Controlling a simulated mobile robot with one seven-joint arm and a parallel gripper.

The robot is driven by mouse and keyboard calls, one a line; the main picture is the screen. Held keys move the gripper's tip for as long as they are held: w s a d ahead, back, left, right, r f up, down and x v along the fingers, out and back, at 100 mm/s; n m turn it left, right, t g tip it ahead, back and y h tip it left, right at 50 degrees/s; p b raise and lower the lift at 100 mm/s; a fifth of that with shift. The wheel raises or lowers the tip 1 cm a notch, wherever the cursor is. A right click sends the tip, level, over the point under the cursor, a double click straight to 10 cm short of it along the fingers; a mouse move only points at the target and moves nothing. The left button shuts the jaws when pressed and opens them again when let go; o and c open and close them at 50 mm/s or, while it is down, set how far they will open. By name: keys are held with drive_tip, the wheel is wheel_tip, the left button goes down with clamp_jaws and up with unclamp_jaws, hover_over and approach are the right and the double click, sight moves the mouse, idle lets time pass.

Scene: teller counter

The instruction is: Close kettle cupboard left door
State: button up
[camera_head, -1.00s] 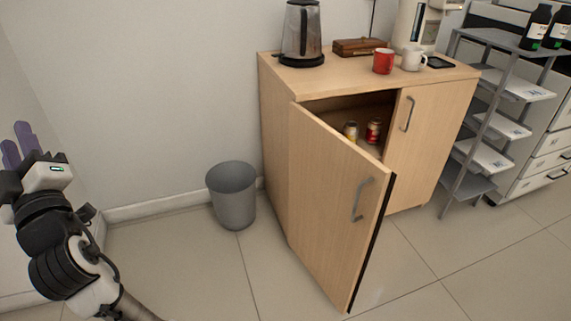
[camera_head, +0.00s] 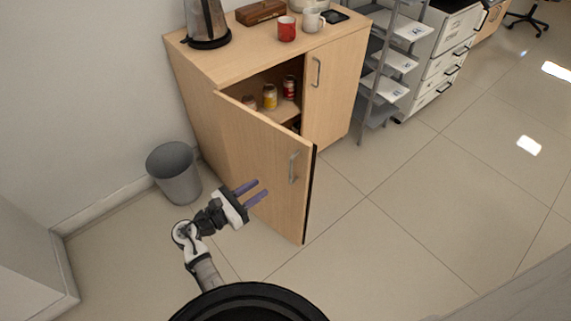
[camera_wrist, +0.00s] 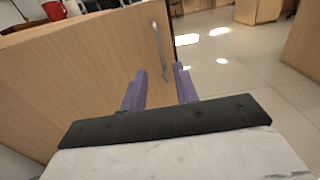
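The kettle cupboard (camera_head: 190,75) is light wood with two doors. Its left door (camera_head: 262,165) stands wide open, swung out into the room, and its metal handle (camera_head: 293,168) is on the outer face. The right door (camera_head: 335,85) is shut. My gripper (camera_head: 262,191) is open and empty, in front of the outer face of the left door, low and left of the handle. In the wrist view its two purple fingers (camera_wrist: 160,90) are spread apart, pointing toward the door (camera_wrist: 95,70) and its handle (camera_wrist: 161,52). I cannot tell whether they touch the door.
A kettle (camera_head: 207,25) and a red mug (camera_head: 287,28) stand on the cupboard top. Jars (camera_head: 270,97) sit inside. A grey bin (camera_head: 175,172) stands left of the cupboard. A grey shelf rack (camera_head: 385,65) is at the right. The floor at the right is clear.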

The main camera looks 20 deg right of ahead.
drive_tip(key=p+x, duration=0.1)
drive_tip(key=x, duration=1)
drive_tip(key=shift+w+d+p, duration=0.2)
drive_tip(key=shift+d+p, duration=0.1)
drive_tip(key=shift+d, duration=0.05)
clamp_jaws()
